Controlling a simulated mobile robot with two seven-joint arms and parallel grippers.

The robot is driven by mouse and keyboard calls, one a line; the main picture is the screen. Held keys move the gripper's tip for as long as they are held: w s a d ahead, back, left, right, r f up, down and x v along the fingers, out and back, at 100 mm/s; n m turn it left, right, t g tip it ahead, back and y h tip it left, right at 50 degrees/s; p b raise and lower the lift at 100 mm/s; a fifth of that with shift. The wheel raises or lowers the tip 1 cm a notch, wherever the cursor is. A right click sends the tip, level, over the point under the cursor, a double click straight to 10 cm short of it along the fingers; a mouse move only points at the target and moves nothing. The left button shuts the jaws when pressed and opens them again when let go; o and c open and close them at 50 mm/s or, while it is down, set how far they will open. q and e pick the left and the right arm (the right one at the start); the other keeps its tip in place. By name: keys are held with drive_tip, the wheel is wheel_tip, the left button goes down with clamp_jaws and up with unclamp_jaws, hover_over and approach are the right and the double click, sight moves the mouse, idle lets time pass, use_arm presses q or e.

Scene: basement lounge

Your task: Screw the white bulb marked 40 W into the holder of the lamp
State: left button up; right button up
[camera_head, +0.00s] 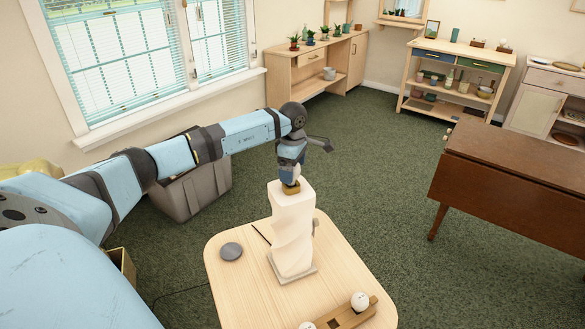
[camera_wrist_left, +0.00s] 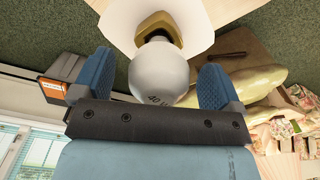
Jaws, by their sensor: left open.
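The white bulb marked 40 W (camera_wrist_left: 160,78) stands at the brass-coloured holder (camera_wrist_left: 157,28) of the lamp in the left wrist view. Its base is at the holder's mouth; how deep it sits cannot be told. My left gripper (camera_wrist_left: 155,85) is open, with one blue finger on each side of the bulb and gaps visible. In the head view the left gripper (camera_head: 290,178) points down over the holder (camera_head: 291,188) and mostly hides the bulb. The lamp's white twisted body (camera_head: 292,230) stands upright on the small table (camera_head: 232,285). My right gripper is not in view.
A wooden block (camera_head: 345,317) with white bulbs (camera_head: 360,300) lies at the table's front. A grey disc (camera_head: 231,251) lies left of the lamp. A brown drop-leaf table (camera_head: 515,175) stands at right, with open carpet between. A grey bin (camera_head: 195,190) stands behind my arm.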

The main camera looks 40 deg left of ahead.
use_arm(q)
wheel_tip(320, 180, up, 14)
drive_tip(key=shift+f+b, duration=0.15)
drive_tip(key=shift+b, duration=0.2)
idle(0.4)
